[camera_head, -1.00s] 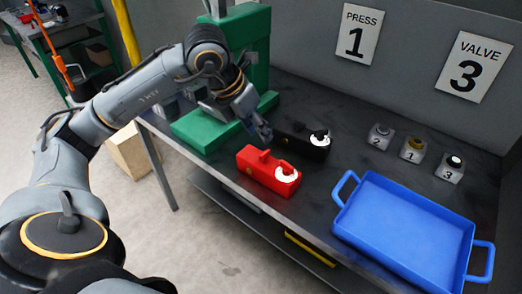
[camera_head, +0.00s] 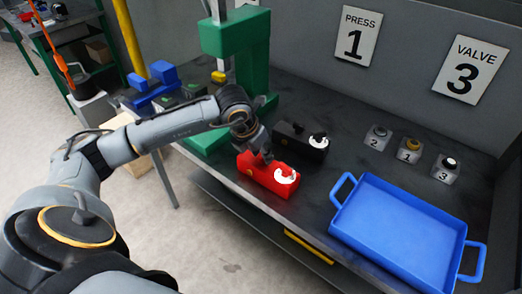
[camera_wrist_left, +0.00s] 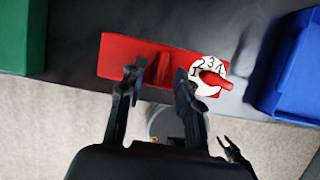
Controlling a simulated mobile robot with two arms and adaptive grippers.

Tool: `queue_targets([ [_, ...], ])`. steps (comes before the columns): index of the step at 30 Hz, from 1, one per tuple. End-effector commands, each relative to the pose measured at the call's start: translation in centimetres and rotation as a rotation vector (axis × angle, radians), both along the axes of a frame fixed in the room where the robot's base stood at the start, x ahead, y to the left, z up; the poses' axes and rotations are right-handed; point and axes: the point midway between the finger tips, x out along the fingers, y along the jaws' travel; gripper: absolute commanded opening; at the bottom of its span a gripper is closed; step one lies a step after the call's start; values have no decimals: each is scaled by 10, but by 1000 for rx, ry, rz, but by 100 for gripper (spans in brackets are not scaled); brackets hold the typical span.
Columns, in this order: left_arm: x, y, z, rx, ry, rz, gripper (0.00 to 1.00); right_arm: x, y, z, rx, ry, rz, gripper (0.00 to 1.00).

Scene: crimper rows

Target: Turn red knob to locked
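The red block (camera_head: 262,180) lies on the dark bench; it carries a raised red ridge and a white dial. The red knob (camera_wrist_left: 212,78) sits on the numbered dial (camera_wrist_left: 203,68) at the block's right end, its pointer toward the lower right in the left wrist view. My left gripper (camera_head: 264,158) is over the block. In the left wrist view its fingers (camera_wrist_left: 156,82) are apart, on either side of the ridge, left of the knob; contact is unclear. A small dark forked part (camera_wrist_left: 232,150), possibly my right gripper, shows lower right.
A black block (camera_head: 298,141) with a similar white dial stands just behind. A green press (camera_head: 237,60) is behind left, the blue tray (camera_head: 345,222) to the right. Numbered buttons (camera_head: 409,152) stand at the back. The bench's front edge is close.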

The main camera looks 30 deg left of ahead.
Motion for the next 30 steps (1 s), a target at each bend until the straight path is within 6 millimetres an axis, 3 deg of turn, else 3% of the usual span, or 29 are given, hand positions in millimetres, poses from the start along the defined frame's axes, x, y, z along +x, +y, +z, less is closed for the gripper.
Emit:
queue_targets([
  [10,2,0,-4,1,-1,0,34,0,1,1,1,0,0,40],
  [15,2,0,-4,1,0,0,0,0,2,1,2,0,-1,40],
  [30,2,1,-6,1,-2,-66,0,0,2,-11,2,0,-1,40],
])
